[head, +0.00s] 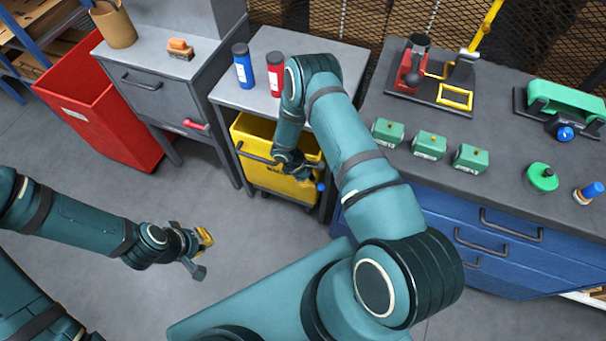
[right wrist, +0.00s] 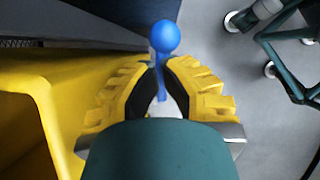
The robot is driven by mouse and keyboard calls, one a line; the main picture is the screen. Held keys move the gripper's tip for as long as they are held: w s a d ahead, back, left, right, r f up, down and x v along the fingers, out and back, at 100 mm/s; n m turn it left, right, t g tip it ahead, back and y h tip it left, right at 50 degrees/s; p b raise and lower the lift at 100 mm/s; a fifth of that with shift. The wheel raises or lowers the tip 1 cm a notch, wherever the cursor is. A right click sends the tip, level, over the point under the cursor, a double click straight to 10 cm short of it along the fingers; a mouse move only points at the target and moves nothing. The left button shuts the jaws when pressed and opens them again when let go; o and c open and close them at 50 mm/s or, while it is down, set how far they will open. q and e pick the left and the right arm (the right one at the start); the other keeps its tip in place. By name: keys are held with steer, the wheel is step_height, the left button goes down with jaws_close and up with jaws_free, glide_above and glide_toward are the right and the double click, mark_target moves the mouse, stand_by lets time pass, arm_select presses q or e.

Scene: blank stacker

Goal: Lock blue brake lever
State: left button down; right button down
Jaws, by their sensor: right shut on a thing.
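The blue brake lever, with a round ball end, shows in the right wrist view (right wrist: 165,37) between and just beyond my fingertips. In the head view its ball (head: 320,187) is at the lower right corner of the yellow cart (head: 250,135). My right gripper (head: 298,168) is at the cart's front right side, with its yellow padded fingers (right wrist: 162,85) shut on the lever. The lower part of the lever is partly hidden by the fingers. My left gripper (head: 198,252) hangs over the floor at the left, away from the cart, with its fingers apart and nothing between them.
The yellow cart stands under a grey table holding a blue bottle (head: 243,66) and a red bottle (head: 275,74). A blue drawer cabinet (head: 470,235) stands close at the right. A red bin (head: 95,115) is at the left. The grey floor in front is clear.

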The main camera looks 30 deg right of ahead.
steer(key=shift+s+d+f, duration=0.15)
steer(key=shift+d+f, duration=0.1)
steer(key=shift+f, duration=0.05)
